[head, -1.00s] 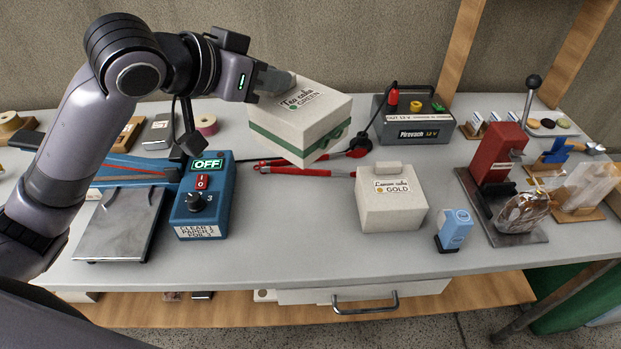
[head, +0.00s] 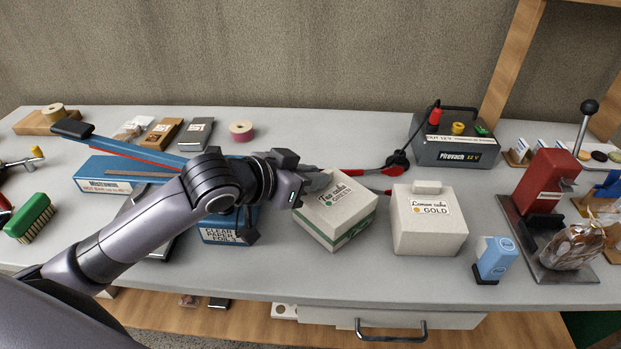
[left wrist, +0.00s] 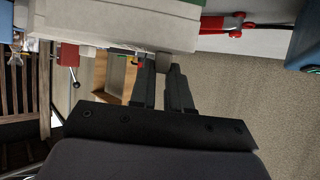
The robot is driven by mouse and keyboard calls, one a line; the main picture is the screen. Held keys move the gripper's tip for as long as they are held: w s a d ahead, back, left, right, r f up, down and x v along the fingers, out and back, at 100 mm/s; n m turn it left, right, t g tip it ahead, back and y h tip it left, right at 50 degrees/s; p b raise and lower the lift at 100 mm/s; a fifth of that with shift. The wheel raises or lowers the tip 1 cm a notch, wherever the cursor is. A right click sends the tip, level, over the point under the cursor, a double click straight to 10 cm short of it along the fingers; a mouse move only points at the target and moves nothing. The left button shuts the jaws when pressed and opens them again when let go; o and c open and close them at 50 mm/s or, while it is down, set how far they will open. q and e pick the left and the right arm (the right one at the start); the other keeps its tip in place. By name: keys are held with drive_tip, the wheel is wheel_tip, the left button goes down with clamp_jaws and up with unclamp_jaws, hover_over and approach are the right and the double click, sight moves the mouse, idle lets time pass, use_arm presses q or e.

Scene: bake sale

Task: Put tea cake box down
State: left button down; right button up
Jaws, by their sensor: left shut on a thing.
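The tea cake box (head: 338,211) is white with a green band and a "Tea cake GREEN" label. It sits tilted at the front middle of the table, left of the lemon cake box. My left gripper (head: 318,181) is shut on the raised tab at its top. In the left wrist view the fingers (left wrist: 163,66) close on a pale tab, and the box (left wrist: 118,22) fills the top left. I cannot tell whether its underside touches the table. My right gripper is not in view.
The white lemon cake box (head: 428,222) with a gold label stands close on the right. A blue stamp (head: 494,258) is beyond it.

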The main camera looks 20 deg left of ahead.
use_arm(q)
drive_tip(key=c, duration=1)
unclamp_jaws()
drive_tip(key=v, duration=1.2)
drive_tip(key=shift+p, duration=0.35)
